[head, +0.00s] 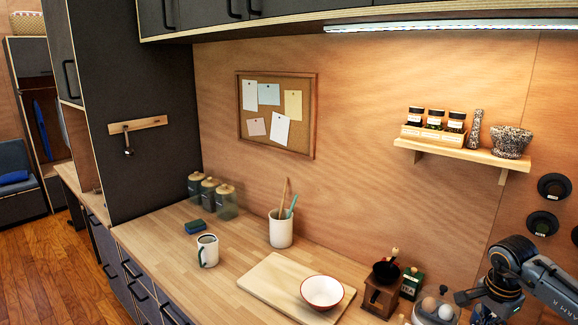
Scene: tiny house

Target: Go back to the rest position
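My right arm comes in at the lower right corner. Its dark gripper (490,300) is low in the head view, beside a bowl of eggs (434,311) and partly cut off by the lower edge. I cannot make out whether its fingers are open or shut, and no held object is visible. My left gripper is not in view.
The wooden counter (225,283) holds a cutting board (262,287), a red-rimmed bowl (322,291), a mug (207,251), a utensil crock (281,229), jars (226,202) and a coffee grinder (381,290). A wall shelf (465,157) carries spice jars and a mortar. Wooden floor (45,255) is clear at left.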

